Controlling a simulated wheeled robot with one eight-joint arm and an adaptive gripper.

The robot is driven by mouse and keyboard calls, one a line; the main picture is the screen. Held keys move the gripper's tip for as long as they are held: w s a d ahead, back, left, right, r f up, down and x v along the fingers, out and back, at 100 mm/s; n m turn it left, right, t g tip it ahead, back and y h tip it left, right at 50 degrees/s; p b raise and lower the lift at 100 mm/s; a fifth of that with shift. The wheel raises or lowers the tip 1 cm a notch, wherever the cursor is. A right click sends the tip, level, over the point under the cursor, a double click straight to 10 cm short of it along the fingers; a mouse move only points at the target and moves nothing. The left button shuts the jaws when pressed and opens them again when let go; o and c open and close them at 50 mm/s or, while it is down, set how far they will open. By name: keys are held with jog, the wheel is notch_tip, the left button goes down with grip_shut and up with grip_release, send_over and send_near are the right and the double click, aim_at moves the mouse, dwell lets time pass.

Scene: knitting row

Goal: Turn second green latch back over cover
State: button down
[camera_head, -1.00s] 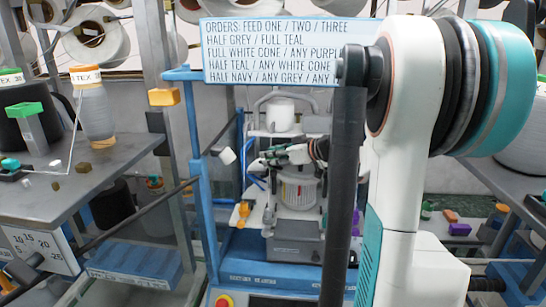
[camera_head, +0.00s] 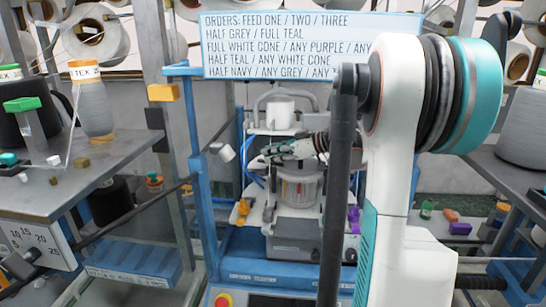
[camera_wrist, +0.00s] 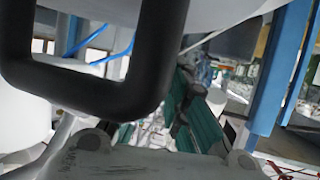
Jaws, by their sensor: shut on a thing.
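My gripper (camera_head: 268,158) is at the upper left of the knitting machine's round glass-like cylinder (camera_head: 300,188) in the head view. In the wrist view, my teal-sided fingers (camera_wrist: 180,112) are close together on something dark and small that I cannot make out. The second green latch and the cover cannot be told apart from the parts around my gripper. An orange clip (camera_head: 241,211) sits at the machine's left and a purple clip (camera_head: 353,218) at its right. Coloured strips show in the cylinder.
A blue frame post (camera_head: 207,215) stands left of the machine. A dark square handle (camera_wrist: 85,85) looms close in the wrist view. A grey shelf (camera_head: 85,180) with yarn cones is at the left.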

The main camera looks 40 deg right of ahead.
jog(key=shift+n+y, duration=0.3)
jog(key=shift+y, duration=0.1)
jog(key=c, duration=1.7)
grip_release()
